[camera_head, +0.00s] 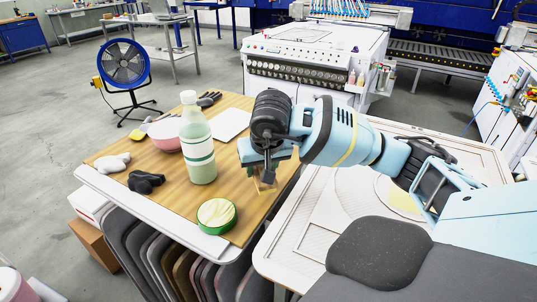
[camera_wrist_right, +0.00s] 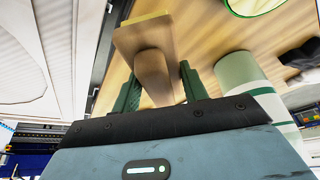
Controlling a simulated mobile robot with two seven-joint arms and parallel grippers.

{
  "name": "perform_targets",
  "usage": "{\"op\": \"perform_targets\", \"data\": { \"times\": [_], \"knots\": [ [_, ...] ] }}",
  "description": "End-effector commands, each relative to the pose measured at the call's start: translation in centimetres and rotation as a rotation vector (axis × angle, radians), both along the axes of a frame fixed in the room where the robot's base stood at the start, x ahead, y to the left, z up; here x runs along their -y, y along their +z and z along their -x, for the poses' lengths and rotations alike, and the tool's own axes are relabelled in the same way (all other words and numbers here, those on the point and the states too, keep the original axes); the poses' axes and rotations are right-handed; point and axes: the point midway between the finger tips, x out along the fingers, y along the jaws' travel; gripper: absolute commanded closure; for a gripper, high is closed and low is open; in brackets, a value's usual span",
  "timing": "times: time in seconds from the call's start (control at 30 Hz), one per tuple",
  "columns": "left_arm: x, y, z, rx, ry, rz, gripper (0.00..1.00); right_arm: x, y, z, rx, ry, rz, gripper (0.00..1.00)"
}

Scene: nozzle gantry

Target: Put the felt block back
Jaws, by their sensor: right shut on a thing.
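My right gripper (camera_head: 265,168) reaches in from the right over the right edge of the wooden table. In the wrist view its dark green fingers (camera_wrist_right: 158,75) are shut on the felt block (camera_wrist_right: 148,35), around its rounded wooden handle. The block has a wooden plate with a yellowish layer on the far face. In the head view only a small part of the block (camera_head: 264,188) shows below the gripper. I cannot tell whether it touches the table. My left gripper is not in view.
A white-green bottle (camera_head: 197,140) stands close left of the gripper. A green-rimmed round dish (camera_head: 216,213) is at the table's front. A pink bowl (camera_head: 164,135), white sheet (camera_head: 229,124), black item (camera_head: 145,182) and pale item (camera_head: 112,162) lie around. A white panelled surface (camera_head: 320,215) is right.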

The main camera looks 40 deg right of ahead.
Motion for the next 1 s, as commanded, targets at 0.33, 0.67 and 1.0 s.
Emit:
{"op": "perform_targets", "data": {
  "times": [0.33, 0.67, 1.0],
  "knots": [
    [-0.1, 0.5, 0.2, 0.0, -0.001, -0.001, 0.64, 6.1, -0.6, -4.6, 0.001, -0.003, -0.002, 0.75],
    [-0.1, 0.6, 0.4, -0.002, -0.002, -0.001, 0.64, 8.9, -1.0, -6.7, 0.002, 0.001, -0.001, 0.75],
    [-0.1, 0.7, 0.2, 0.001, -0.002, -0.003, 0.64, 9.6, -1.5, -7.2, -0.001, 0.001, -0.001, 0.75]
  ]
}}
